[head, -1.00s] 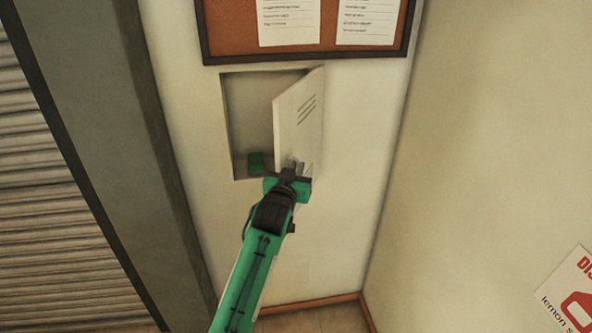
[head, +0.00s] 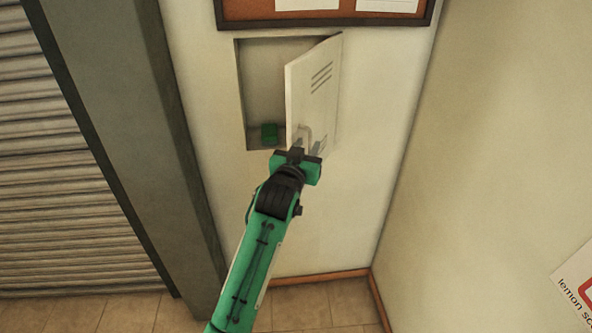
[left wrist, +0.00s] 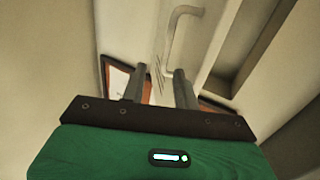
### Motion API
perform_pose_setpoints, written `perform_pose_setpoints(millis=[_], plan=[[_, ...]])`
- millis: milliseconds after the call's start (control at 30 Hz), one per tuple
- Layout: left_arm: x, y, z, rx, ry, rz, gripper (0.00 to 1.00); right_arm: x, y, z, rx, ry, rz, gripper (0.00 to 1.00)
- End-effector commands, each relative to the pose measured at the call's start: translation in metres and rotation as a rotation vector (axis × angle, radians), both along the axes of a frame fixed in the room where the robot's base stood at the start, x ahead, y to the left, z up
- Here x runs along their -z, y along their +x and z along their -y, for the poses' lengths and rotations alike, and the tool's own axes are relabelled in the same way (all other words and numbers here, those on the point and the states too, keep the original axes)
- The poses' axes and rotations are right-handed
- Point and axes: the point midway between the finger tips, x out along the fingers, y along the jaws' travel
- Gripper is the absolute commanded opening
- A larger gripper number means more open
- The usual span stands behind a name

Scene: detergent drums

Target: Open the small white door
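The small white door (head: 308,82) stands ajar in front of a wall recess (head: 262,85), its left edge swung out and its right edge by the wall. It has slanted slots and a pale bar handle (head: 303,132) low on its face. My left gripper (head: 307,148) is at the door's lower part, by the handle. In the left wrist view its fingers (left wrist: 160,75) are apart, with the handle (left wrist: 172,40) showing just beyond the fingertips. I cannot tell whether a finger touches the door. My right gripper is not in view.
A green block (head: 269,132) sits at the bottom of the recess. A cork board (head: 260,13) hangs above. A grey pillar (head: 130,120) and a ribbed shutter (head: 50,180) are at left. A side wall (head: 490,130) closes the right.

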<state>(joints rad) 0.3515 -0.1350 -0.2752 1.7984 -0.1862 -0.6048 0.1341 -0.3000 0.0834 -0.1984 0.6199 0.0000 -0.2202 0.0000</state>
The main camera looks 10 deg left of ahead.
Motion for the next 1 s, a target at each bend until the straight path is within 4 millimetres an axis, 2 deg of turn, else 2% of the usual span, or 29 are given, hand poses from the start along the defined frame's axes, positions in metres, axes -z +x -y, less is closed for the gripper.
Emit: perform_pose_setpoints(millis=[33, 300, 500, 900, 1000], plan=[[0.004, -0.010, -0.002, 0.000, 0.000, 0.002, 0.30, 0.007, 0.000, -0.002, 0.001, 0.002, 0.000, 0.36], [0.003, -0.058, -0.011, 0.001, -0.001, 0.003, 0.30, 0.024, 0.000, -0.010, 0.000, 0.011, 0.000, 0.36], [0.001, -0.080, -0.015, 0.001, 0.000, 0.003, 0.30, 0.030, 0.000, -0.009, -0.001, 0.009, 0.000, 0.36], [-0.001, -0.087, -0.017, 0.001, 0.001, 0.002, 0.30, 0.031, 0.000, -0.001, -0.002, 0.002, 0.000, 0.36], [0.001, -0.087, -0.017, 0.005, -0.007, 0.000, 0.13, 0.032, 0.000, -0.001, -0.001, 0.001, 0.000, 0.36]])
